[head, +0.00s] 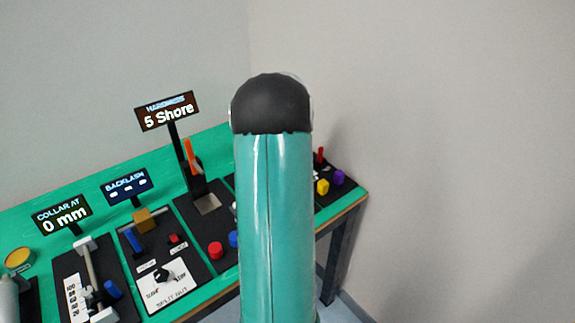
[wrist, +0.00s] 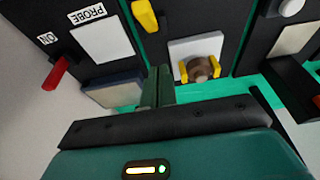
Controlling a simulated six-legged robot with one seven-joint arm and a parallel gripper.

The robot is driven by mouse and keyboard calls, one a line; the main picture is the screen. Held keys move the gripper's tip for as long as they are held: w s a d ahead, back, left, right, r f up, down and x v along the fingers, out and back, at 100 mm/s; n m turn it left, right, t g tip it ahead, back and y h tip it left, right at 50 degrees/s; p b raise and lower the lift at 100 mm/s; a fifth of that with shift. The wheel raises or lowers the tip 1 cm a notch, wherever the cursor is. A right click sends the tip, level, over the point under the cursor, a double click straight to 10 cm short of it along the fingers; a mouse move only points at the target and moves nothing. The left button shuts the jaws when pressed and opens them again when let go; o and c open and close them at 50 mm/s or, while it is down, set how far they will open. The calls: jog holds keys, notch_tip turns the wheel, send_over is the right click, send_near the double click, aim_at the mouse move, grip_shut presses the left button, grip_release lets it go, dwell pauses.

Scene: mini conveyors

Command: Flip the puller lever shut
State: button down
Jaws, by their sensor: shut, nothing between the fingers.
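To the right, yellow jaws (wrist: 181,72) sit around a brown round part (wrist: 200,68) on a white plate (wrist: 182,48). No label marks the puller, so I cannot tell for certain which piece is its lever. The fingers appear apart from both yellow pieces. In the head view my arm hides the gripper and part of the bench.
A red lever (wrist: 60,73) by an ON label stands at left, near a PROBE plate (wrist: 103,38). The green bench (head: 222,143) carries several black panels with knobs and upright displays, including the hardness sign (head: 167,111). Bare wall lies beyond its right end.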

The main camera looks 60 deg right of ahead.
jog(key=s+a+v, duration=0.1)
jog(key=v, duration=0.9)
jog(key=shift+s+f, duration=0.35)
jog(key=shift+s, duration=0.05)
